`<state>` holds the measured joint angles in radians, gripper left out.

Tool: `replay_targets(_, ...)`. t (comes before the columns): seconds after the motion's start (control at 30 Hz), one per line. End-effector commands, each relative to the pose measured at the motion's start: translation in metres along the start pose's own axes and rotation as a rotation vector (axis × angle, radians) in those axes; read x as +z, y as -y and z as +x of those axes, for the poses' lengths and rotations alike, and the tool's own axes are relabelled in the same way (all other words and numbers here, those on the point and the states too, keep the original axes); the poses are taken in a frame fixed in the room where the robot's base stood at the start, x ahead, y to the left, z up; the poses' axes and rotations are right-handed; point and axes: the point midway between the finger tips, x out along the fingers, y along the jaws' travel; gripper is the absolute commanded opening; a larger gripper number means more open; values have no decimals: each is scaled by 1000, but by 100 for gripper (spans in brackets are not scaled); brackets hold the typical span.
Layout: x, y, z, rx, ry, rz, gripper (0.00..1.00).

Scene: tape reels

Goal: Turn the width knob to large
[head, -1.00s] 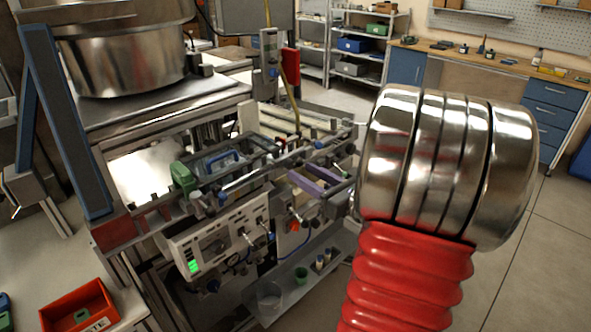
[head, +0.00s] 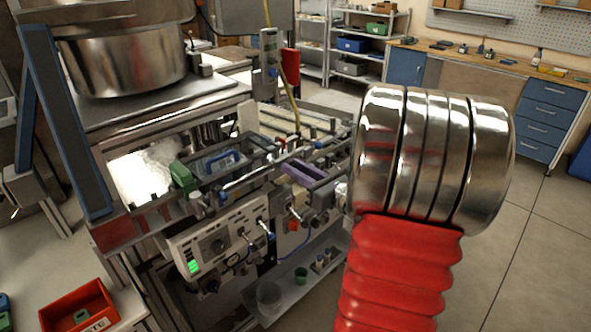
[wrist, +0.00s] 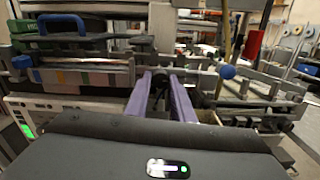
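The machine's pale control panel (head: 222,240) is at the centre-left in the head view, with a round dark knob (head: 218,246), blue-tipped levers and a lit green display (head: 193,266). Its labels are too small to read, so I cannot tell which control is the width knob. My gripper (wrist: 161,78) has two purple fingers reaching forward, apart with a gap between them. Dark machine parts show behind the gap; nothing is clearly held. In the head view a purple finger (head: 298,172) shows above and right of the panel, near the machine's rails; my arm hides what lies behind it.
A blue-handled part (head: 222,160) and a green block (head: 181,174) sit on the machine's top. A blue ball-tipped lever (wrist: 227,72) stands right of my fingers. A large steel pot (head: 125,60) is at the upper left. A red bin (head: 78,305) is at the lower left.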

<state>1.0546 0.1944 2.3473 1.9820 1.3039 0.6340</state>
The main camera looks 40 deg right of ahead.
Motion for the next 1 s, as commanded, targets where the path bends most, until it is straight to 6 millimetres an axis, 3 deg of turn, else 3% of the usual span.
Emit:
replay_targets(0.3,0,0,0,0,0,0,0)
replay_targets(1.0,0,0,0,-1,0,123,0)
